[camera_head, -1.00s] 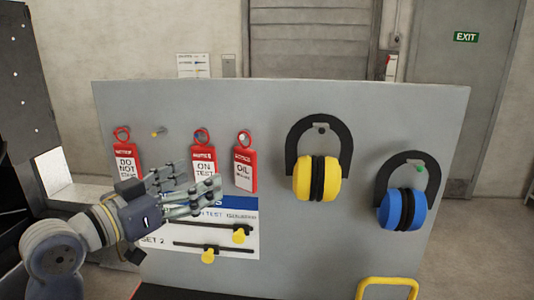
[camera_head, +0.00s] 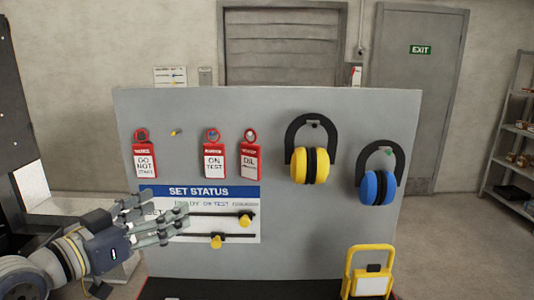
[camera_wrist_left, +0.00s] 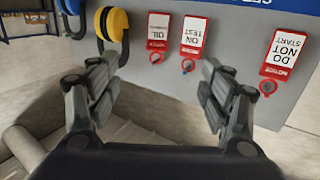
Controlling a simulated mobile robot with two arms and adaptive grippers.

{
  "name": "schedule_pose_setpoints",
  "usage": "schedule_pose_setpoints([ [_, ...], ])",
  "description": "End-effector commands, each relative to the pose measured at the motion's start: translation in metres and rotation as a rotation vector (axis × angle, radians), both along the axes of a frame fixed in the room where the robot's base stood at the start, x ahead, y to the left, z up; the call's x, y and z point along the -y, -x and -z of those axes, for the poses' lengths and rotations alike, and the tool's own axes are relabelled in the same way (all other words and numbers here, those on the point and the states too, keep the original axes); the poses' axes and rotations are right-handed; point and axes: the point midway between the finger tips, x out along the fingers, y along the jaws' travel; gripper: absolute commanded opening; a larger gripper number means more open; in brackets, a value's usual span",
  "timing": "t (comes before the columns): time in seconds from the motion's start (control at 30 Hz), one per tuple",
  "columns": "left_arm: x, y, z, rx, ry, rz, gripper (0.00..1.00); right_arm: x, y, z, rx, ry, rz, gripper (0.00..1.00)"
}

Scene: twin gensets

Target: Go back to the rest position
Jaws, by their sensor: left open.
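My left gripper (camera_head: 158,219) is at the lower left of the head view, in front of the grey board's left part. Its fingers are spread and empty, also in the left wrist view (camera_wrist_left: 160,92). Three red tags hang on the board above it: a DO NOT START tag (camera_head: 145,160), an ON TEST tag (camera_head: 214,160) and an OIL tag (camera_head: 249,161). The tags also show upside down in the left wrist view. My right gripper is in neither view.
The grey board (camera_head: 350,225) also holds yellow ear defenders (camera_head: 297,167), blue ear defenders (camera_head: 370,188), a blue-headed status panel (camera_head: 205,191) and a bare peg (camera_head: 176,132). A yellow-framed stand (camera_head: 368,285) is at the board's lower right. Shelves (camera_head: 515,140) stand far right; the floor beside the board is clear.

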Motion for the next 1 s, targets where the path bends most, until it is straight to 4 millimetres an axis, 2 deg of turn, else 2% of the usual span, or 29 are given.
schedule_pose_setpoints([
  [0.27, 0.004, 0.004, 0.074, -0.159, -0.047, -0.045, 0.73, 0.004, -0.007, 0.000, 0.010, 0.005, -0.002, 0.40],
  [0.37, 0.005, 0.010, 0.109, -0.233, -0.069, -0.065, 0.73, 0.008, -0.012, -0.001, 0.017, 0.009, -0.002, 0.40],
  [0.47, 0.006, 0.020, 0.149, -0.324, -0.098, -0.091, 0.73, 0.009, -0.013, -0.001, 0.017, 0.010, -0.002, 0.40],
  [0.53, 0.007, 0.033, 0.185, -0.404, -0.125, -0.111, 0.73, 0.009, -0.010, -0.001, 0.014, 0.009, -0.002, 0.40],
  [0.67, 0.007, 0.075, 0.261, -0.590, -0.192, -0.160, 0.73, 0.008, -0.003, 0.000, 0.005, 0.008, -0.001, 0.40],
  [0.7, 0.006, 0.091, 0.283, -0.647, -0.215, -0.176, 0.73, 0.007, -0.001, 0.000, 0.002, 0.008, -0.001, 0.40],
  [0.8, 0.004, 0.133, 0.330, -0.780, -0.269, -0.210, 0.73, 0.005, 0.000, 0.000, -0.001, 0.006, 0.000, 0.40],
  [0.9, 0.002, 0.172, 0.362, -0.888, -0.317, -0.240, 0.73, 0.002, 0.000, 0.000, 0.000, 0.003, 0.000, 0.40],
  [1.0, 0.000, 0.207, 0.386, -0.978, -0.356, -0.263, 0.73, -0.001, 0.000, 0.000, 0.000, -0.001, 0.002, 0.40],
])
